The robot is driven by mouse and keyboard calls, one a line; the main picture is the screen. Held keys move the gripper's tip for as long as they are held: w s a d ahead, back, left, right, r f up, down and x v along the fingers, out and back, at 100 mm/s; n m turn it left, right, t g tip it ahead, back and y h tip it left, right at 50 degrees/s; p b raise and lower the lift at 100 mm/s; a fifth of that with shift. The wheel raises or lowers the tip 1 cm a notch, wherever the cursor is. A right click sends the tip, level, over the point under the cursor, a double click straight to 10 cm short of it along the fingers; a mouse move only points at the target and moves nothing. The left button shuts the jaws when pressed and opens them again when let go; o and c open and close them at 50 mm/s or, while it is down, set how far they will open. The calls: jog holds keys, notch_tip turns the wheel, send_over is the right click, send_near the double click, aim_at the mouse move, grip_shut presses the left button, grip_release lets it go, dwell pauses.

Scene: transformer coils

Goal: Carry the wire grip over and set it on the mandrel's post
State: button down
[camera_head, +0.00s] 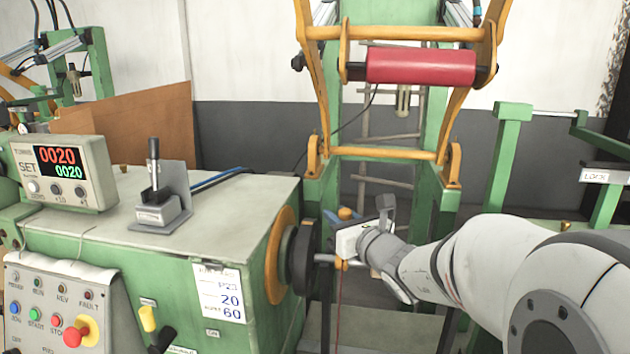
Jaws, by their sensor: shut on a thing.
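My gripper (352,242) is at the end of the white arm coming in from the right. It is beside the winding machine's spindle, and its fingertips are mostly hidden by its own body. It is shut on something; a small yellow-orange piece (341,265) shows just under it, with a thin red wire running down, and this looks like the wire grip. The mandrel side is at the black round faceplate (303,258) with an orange ring behind it. A short grey rod (325,258) reaches from the faceplate towards my gripper. I cannot make out the mandrel's post clearly.
The green machine housing (165,262) stands left, with a counter box (62,172) and a lever switch (158,205) on top. A red roller (420,66) hangs in an orange frame above. A green post (507,160) stands at right.

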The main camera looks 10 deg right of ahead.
jog(key=w+r+p, duration=0.2)
jog(key=w+r, duration=0.2)
jog(key=shift+y, duration=0.3)
jog(key=f+b, duration=0.1)
jog(key=f, duration=0.1)
jog(key=f+b, duration=0.2)
jog(key=f, duration=0.1)
jog(key=shift+w+d+f, duration=0.15)
jog(key=shift+d+f, duration=0.1)
jog(key=shift+f, duration=0.05)
jog(key=shift+w+f+b, duration=0.1)
jog(key=shift+f+b, duration=0.1)
jog(key=shift+b, duration=0.6)
jog(key=shift+f, duration=0.25)
jog(key=shift+f+b, duration=0.35)
jog(key=shift+b, duration=0.3)
jog(key=shift+f+b, duration=0.35)
jog(key=shift+f+b, duration=0.35)
jog(key=shift+b, duration=0.05)
jog(key=shift+f+b, duration=0.85)
jog(key=shift+b, duration=0.2)
